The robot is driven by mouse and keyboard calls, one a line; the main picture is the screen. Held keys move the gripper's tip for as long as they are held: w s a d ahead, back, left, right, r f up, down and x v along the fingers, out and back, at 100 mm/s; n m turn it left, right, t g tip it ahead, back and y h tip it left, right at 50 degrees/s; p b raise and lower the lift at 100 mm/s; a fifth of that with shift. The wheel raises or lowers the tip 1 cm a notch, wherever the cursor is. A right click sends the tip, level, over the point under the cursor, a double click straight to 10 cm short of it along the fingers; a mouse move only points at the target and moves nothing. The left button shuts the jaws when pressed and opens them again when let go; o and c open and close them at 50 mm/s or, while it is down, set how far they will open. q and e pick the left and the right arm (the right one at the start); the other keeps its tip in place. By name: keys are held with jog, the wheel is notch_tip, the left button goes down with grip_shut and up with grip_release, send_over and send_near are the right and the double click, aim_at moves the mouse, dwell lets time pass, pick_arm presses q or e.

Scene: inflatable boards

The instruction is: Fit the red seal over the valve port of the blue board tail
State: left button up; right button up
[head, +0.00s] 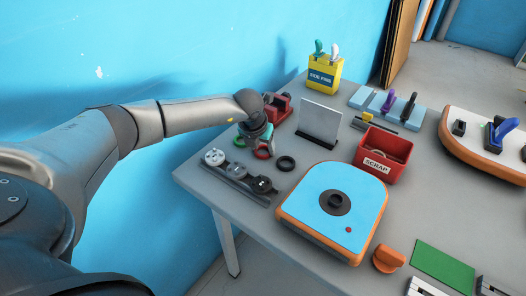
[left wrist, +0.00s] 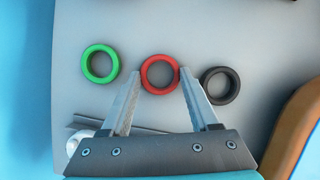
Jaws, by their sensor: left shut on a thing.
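The red seal (left wrist: 160,59) is a ring lying between my left fingertips (left wrist: 160,72) in the left wrist view, one finger against each side. My left gripper (head: 258,144) is shut on it at the table's left part; the red seal (head: 263,154) shows partly below the fingers in the head view. It appears at table level. The blue board tail (head: 318,181) has an orange side and lies to the right of the gripper. Its valve port (head: 335,202) is a dark round fitting, uncovered by any red ring. My right gripper is not in view.
A green seal (left wrist: 85,63) and a black seal (left wrist: 235,88) lie either side of the red one. A rack of round caps (head: 240,178), an upright grey plate (head: 319,122), a red SCRAP bin (head: 376,166) and an orange knob (head: 388,259) stand around the board.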

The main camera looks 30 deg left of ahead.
pick_arm(q)
jog(key=shift+c, duration=0.6)
